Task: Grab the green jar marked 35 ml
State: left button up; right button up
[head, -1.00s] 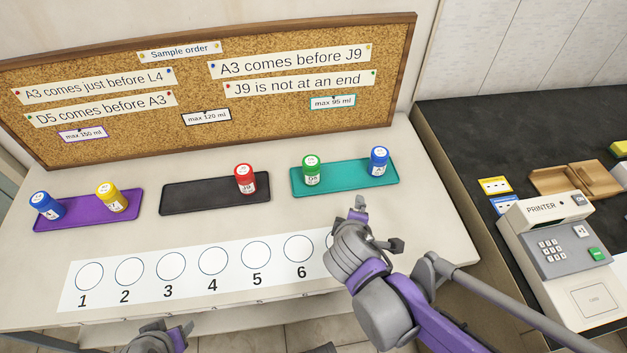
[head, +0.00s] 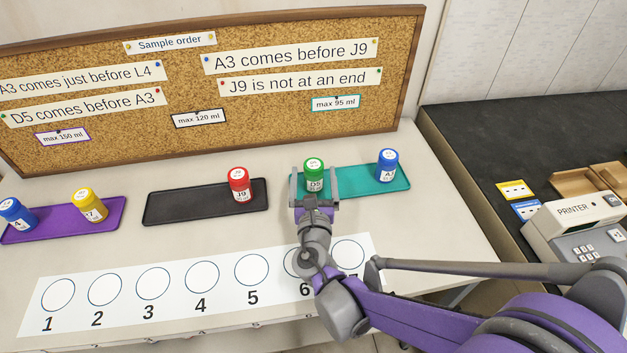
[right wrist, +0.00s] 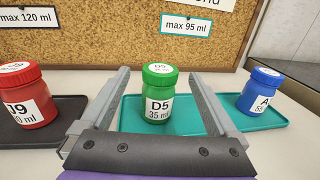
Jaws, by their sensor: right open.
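The green jar (head: 314,171) stands upright on the teal tray (head: 360,180), at its left end. In the right wrist view the green jar (right wrist: 158,95) shows a white label reading D5 and 35 ml. My right gripper (head: 314,177) is open, with one finger on each side of the jar. In the right wrist view the right gripper (right wrist: 163,80) has gaps between its fingers and the jar, which stands centred between them. My left gripper is out of view.
A blue jar (head: 387,166) stands at the right end of the teal tray. A red jar (head: 239,185) stands on the black tray (head: 190,204) to the left. Yellow (head: 89,206) and blue jars stand on the purple tray (head: 50,229). A numbered strip (head: 225,270) lies in front.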

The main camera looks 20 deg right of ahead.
aim_at(314, 159)
jog(key=x, duration=0.6)
jog(key=shift+w+d+f+b, duration=0.1)
jog(key=shift+w+f+b, duration=0.1)
jog(key=shift+w+b, duration=0.15)
jog(key=shift+s, duration=0.1)
jog(key=c, duration=1.5)
jog(key=shift+o, duration=0.2)
jog(key=shift+r, duration=0.15)
